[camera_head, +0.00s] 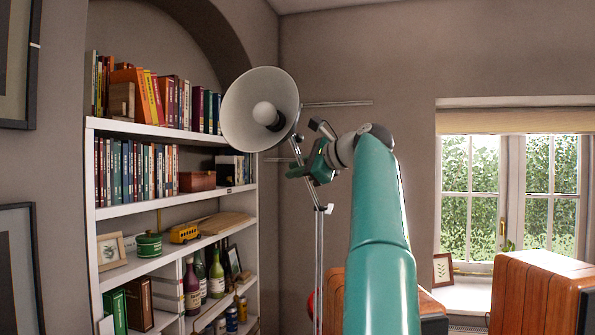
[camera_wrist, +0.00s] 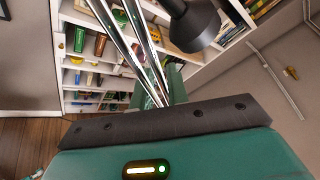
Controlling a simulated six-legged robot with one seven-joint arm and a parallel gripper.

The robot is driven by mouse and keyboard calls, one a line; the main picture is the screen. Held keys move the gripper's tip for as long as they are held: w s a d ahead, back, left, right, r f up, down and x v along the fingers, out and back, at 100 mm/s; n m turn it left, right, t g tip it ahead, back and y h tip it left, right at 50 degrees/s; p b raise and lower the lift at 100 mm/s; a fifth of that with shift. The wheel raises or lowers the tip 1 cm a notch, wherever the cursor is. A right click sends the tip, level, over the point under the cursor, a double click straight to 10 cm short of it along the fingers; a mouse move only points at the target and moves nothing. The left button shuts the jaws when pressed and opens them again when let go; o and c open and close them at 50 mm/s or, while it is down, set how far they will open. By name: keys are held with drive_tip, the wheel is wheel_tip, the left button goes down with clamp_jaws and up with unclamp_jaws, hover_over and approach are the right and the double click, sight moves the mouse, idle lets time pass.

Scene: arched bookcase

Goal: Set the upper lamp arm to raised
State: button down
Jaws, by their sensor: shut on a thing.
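The lamp has a wide pale shade (camera_head: 243,92) with a round bulb (camera_head: 265,113), in front of the bookcase's upper right. Its upper lamp arm (camera_head: 313,190) slopes from the joint on the upright pole (camera_head: 319,260) up and left to the shade. My gripper (camera_head: 297,171) is shut on the upper lamp arm, partway between that joint and the shade. In the wrist view the arm shows as two chrome rods (camera_wrist: 136,50) running into my gripper (camera_wrist: 165,95). The dark lamp head (camera_wrist: 192,25) is beside them. The exact contact is partly hidden.
A white bookcase (camera_head: 165,128) with books, bottles and a toy bus (camera_head: 185,234) stands behind and left of the lamp. Wall rails (camera_head: 337,104) run behind it. Wooden cabinets (camera_head: 530,290) stand at the lower right, below the window (camera_head: 510,195).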

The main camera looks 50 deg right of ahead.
drive_tip(key=shift+a, duration=0.1)
drive_tip(key=c, duration=1.4)
unclamp_jaws()
drive_tip(key=shift+a+r, duration=0.1)
drive_tip(key=shift+o, duration=0.2)
drive_tip(key=v, duration=1.3)
drive_tip(key=shift+s, duration=0.4)
